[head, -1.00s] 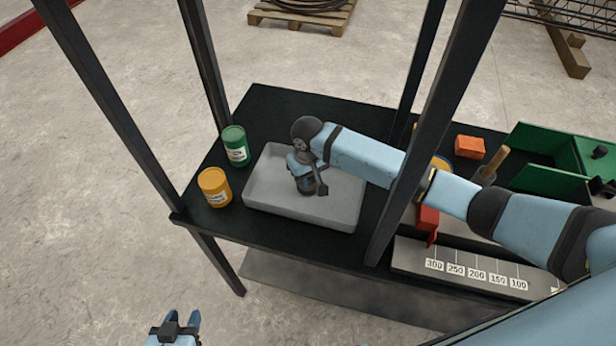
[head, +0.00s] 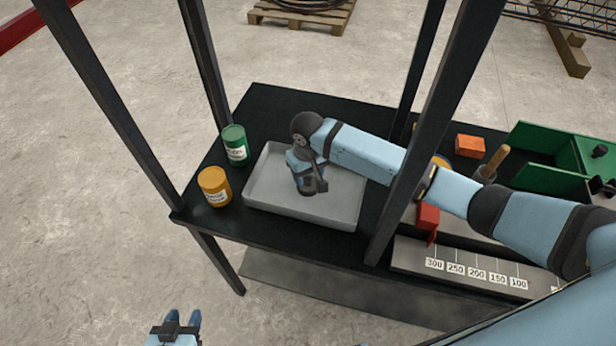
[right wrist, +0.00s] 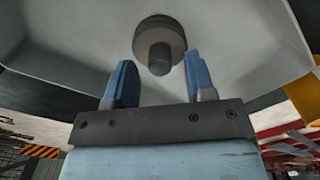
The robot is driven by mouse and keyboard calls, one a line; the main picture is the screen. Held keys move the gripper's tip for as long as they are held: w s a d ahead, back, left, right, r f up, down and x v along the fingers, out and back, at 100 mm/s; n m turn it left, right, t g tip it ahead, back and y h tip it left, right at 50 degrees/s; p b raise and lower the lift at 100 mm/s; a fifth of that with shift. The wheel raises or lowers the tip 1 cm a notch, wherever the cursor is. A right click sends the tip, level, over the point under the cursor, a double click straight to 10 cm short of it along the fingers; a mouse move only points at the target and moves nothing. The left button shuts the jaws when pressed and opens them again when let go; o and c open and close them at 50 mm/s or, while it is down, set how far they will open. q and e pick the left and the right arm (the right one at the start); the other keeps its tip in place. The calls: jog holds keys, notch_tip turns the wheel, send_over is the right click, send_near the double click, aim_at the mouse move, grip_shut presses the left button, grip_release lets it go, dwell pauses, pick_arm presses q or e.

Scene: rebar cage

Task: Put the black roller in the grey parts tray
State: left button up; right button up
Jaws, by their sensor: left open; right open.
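The grey parts tray (head: 335,212) lies on the black table, and its bare floor shows in the right wrist view (right wrist: 85,40). The black roller (right wrist: 160,42), a dark wide disc with a narrower stub, shows inside the tray in the right wrist view. It looks to be standing on the tray floor. My right gripper (right wrist: 161,78) is open, with the roller just beyond its fingertips and apart from them. In the head view my right gripper (head: 310,188) hangs over the tray and hides the roller. My left gripper (head: 181,322) is open and empty, low in front of the table.
A green can (head: 235,146) and a yellow can (head: 214,186) stand left of the tray. Dark posts (head: 428,130) rise around the table. An orange block (head: 469,146), a red part (head: 428,222) and a green bin (head: 535,150) are to the right.

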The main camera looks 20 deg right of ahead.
aim_at(308, 177)
notch_tip(308, 177, up, 10)
jog(key=shift+r, duration=0.25)
dwell(0.5)
